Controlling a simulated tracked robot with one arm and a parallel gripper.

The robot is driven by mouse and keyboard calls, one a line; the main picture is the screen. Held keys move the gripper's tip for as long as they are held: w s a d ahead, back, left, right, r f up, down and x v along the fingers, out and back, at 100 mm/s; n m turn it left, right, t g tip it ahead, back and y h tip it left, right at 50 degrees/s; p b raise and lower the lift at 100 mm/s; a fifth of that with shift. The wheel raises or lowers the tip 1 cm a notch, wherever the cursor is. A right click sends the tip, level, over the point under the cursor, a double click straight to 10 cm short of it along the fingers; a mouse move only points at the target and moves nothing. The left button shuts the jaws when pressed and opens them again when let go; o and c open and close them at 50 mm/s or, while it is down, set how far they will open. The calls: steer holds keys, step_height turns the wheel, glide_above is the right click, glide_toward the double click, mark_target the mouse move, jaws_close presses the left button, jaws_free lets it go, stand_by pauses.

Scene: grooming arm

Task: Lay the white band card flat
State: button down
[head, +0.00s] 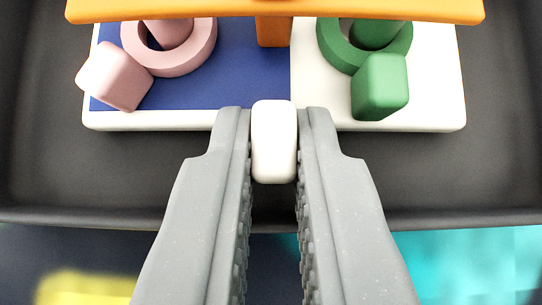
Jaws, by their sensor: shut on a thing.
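My gripper (274,145) reaches in from the bottom of the head view. Its two grey fingers are shut on a white, round-edged piece (274,140), which I take to be the white band card. I see only a narrow face of it, between the fingertips. The rest of it is hidden by the fingers or turned away. It overlaps the front edge of a board (430,110) in the picture; I cannot tell whether it touches.
The board has a blue left part and a white right part, and lies in a dark tray (60,175). On it are a pink ring (200,57) and block (115,76), and a green ring (335,57) and block (380,87). An orange bar (275,10) spans the back.

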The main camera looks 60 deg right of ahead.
steer(key=shift+f, duration=0.15)
steer(key=c, duration=1.4)
jaws_free()
steer(key=p+v, duration=0.3)
steer(key=v, duration=1)
steer(key=shift+s+a+r, duration=0.15)
steer(key=shift+a+r, duration=0.1)
steer(key=s+a+r+n+t+y+p, duration=0.15)
steer(key=a+r, duration=0.25)
steer(key=r, duration=0.5)
steer(key=s+a+r+n+t+p, duration=0.2)
steer(key=a+r+p, duration=0.1)
steer(key=r, duration=0.5)
steer(key=s+a+r+n+t+y+p, duration=0.15)
steer(key=a+r, duration=0.25)
steer(key=r, duration=0.5)
steer(key=s+a+r+n+t+y+p, duration=0.1)
steer(key=s+a+r+n+t+p, duration=0.1)
steer(key=s+r, duration=0.3)
steer(key=s+a+r+n+t+y+p, duration=0.1)
steer(key=s+a+r, duration=0.4)
steer(key=r, duration=0.7)
steer(key=s+a+r+n+t+y+p, duration=0.2)
steer(key=s+a+r+n, duration=0.2)
steer(key=r, duration=0.4)
steer(key=shift+s+r+t+y+p, duration=0.35)
steer(key=shift+s+r+t+y, duration=0.05)
